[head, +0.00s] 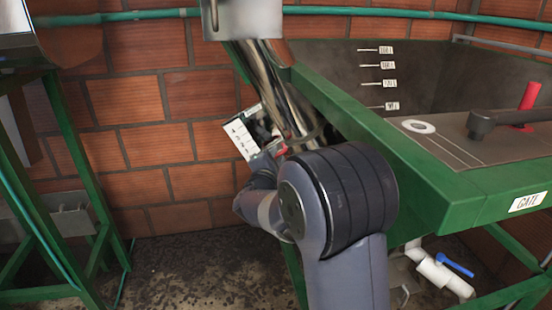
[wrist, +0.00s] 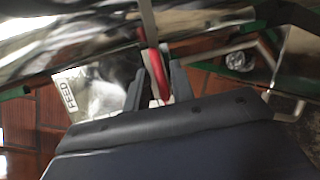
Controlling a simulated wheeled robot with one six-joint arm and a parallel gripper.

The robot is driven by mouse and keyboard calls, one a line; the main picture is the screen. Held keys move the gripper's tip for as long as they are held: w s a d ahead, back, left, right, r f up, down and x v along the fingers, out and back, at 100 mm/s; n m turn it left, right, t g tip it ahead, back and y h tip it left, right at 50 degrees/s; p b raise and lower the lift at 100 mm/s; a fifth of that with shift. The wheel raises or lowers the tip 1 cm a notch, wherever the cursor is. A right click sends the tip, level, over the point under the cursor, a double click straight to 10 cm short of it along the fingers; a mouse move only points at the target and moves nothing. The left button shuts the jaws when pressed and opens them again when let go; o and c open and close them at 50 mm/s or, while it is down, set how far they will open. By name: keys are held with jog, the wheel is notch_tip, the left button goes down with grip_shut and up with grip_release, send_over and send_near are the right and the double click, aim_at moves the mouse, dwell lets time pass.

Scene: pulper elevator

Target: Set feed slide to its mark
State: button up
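The feed slide's red handle (wrist: 158,72) stands between the two fingers of my gripper (wrist: 156,80) in the wrist view. The fingers look open, with a narrow gap on each side of the handle; contact is hard to judge. The handle's red also shows in the head view (head: 282,150), beside the shiny metal chute (head: 280,95). A white scale plate (head: 242,138) with numbers hangs left of the chute. A label reading FEED (wrist: 69,93) sits on a plate left of my fingers. My arm hides much of the slide, and I cannot make out its mark.
A green-framed tank (head: 400,140) with a GATE label (head: 527,202) and another red handle (head: 529,96) fills the right. A green stand (head: 75,150) is at the left. A blue-handled valve (head: 455,265) sits low right. The floor between is clear.

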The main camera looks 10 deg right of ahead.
grip_shut()
jog(key=r, duration=0.1)
jog(key=a+r, duration=0.1)
jog(key=r, duration=0.1)
jog(key=a+r, duration=0.1)
jog(key=shift+a+r, duration=0.2)
jog(key=shift+r, duration=0.15)
jog(key=shift+o, duration=1.1)
grip_release()
jog(key=shift+f, duration=0.1)
jog(key=p+v, duration=0.1)
jog(key=v, duration=1)
